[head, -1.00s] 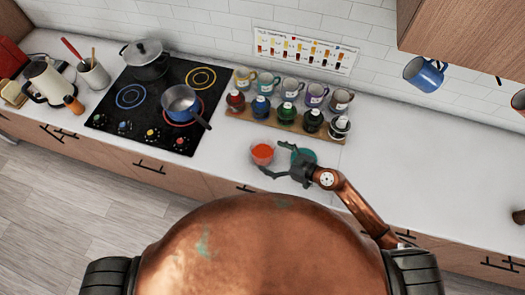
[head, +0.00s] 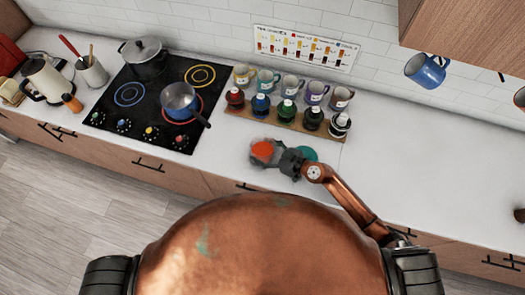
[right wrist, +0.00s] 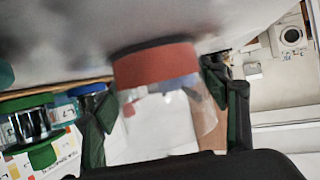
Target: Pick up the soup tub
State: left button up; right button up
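The soup tub (head: 262,149) is a small clear tub with orange-red contents, standing on the white counter near its front edge. In the right wrist view the tub (right wrist: 165,95) sits between the fingers, its red band and clear wall showing. My right gripper (head: 264,154) reaches around the tub, one finger on each side. In the wrist view the gripper (right wrist: 165,115) is spread, and a narrow gap shows beside the right finger. The tub seems to rest on the counter. My left gripper is out of view.
A teal round item (head: 308,154) lies just right of the tub, partly behind my gripper. A wooden rack (head: 285,125) with several jars and mugs stands behind. The stove (head: 155,105) with a blue saucepan (head: 178,101) is left. The counter to the right is clear.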

jog(key=c, duration=0.6)
